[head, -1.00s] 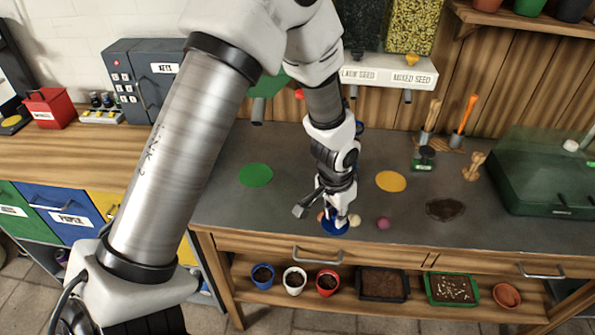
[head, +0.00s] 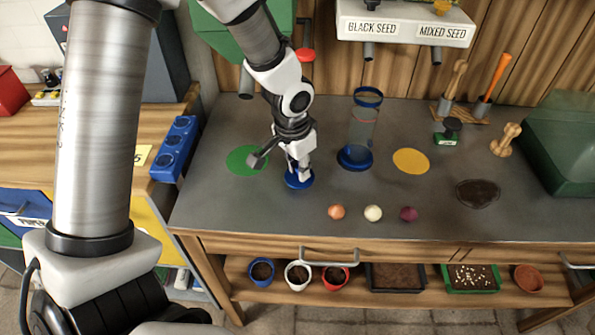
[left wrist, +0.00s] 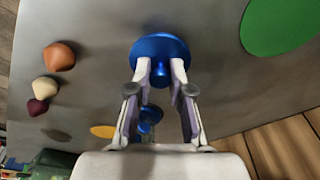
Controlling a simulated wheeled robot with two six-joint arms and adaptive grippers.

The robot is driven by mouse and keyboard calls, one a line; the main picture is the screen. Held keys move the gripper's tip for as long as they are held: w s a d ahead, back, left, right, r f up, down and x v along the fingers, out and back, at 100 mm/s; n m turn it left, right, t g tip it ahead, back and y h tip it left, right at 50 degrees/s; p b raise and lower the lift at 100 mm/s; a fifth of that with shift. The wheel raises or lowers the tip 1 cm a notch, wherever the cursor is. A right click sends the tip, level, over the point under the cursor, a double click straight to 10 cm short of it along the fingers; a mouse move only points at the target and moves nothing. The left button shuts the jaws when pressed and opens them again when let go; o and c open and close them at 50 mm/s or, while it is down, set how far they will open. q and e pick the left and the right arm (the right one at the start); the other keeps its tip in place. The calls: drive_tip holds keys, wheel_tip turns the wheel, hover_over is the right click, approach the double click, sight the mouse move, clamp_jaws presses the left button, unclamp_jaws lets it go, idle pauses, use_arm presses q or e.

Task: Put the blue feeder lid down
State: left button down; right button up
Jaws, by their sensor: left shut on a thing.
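The blue feeder lid (head: 299,181) is a round disc with a knob. My left gripper (head: 298,168) is above it, shut on the knob. The left wrist view shows the lid (left wrist: 148,46) with its knob between the fingertips (left wrist: 160,72). The lid is level, at or just above the grey worktop; I cannot tell if it touches. The feeder (head: 361,130), a clear tube with a blue rim and blue base, stands upright to the right, without a lid on top. My right gripper is in neither view.
A green disc (head: 243,160) lies just left of the lid, a yellow disc (head: 411,161) right of the feeder. A dark patch (head: 478,194) lies farther right.

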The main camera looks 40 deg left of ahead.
use_arm(q)
drive_tip(key=shift+w+f, duration=0.2)
drive_tip(key=shift+f, duration=0.3)
drive_tip(key=shift+r, duration=0.15)
drive_tip(key=shift+s+f, duration=0.15)
drive_tip(key=shift+f, duration=0.05)
drive_tip(key=c, duration=1.1)
unclamp_jaws()
drive_tip(key=shift+r, duration=0.1)
drive_tip(key=shift+o, duration=0.2)
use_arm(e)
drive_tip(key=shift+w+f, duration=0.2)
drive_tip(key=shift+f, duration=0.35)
